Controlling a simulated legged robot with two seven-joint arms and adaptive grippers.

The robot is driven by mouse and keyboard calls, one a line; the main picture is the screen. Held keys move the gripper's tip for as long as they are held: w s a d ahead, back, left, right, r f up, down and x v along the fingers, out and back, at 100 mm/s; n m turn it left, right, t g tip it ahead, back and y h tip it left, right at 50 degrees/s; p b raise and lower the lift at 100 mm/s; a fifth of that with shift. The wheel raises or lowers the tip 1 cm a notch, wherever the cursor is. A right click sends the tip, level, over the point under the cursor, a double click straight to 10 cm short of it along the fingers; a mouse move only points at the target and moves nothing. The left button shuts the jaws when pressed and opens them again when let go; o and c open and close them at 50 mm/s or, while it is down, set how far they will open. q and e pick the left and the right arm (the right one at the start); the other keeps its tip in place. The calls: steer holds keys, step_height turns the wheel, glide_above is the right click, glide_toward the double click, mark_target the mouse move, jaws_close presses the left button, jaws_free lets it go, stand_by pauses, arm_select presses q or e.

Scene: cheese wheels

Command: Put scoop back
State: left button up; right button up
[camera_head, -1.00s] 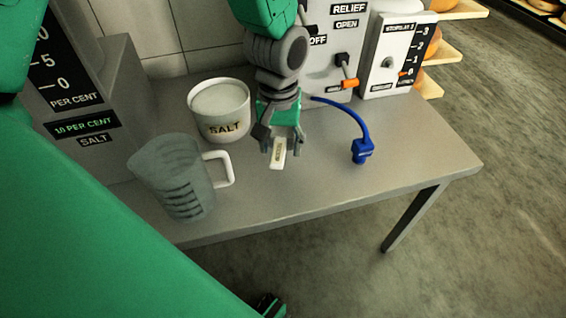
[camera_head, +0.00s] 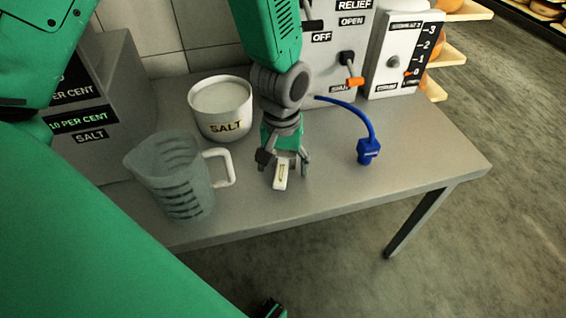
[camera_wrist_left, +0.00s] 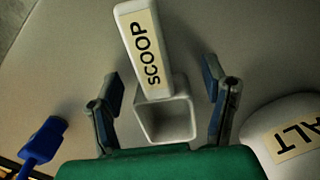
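The white scoop (camera_head: 281,174), labelled SCOOP, is on or just above the grey table, right of the measuring jug; contact with the table is unclear. In the left wrist view its handle (camera_wrist_left: 145,45) points up and its square hollow cup (camera_wrist_left: 166,118) faces the camera. My left gripper (camera_head: 283,168) reaches down around it. In the left wrist view its two fingers (camera_wrist_left: 162,95) stand apart on either side, with visible gaps to the scoop. The white SALT pot (camera_head: 222,112) stands behind and left of the scoop.
A clear measuring jug (camera_head: 175,180) with a white handle stands at the table's front left. A blue connector (camera_head: 368,150) on a hose lies to the right. Panels with a lever (camera_head: 352,80) stand behind. The table's right end (camera_head: 430,160) is clear.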

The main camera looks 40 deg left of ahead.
mark_target(284, 161)
arm_select(q)
steer(key=shift+d, duration=0.2)
steer(key=shift+d+r, duration=0.1)
steer(key=shift+r, duration=0.4)
steer(key=r+p, duration=0.1)
steer(key=r, duration=0.2)
steer(key=r+p, duration=0.2)
steer(key=r, duration=0.2)
steer(key=r+p, duration=0.1)
steer(key=r, duration=0.2)
steer(key=shift+a+r, duration=0.25)
steer(key=shift+d+r+p, duration=0.1)
steer(key=shift+r+p, duration=0.2)
steer(key=shift+r, duration=0.1)
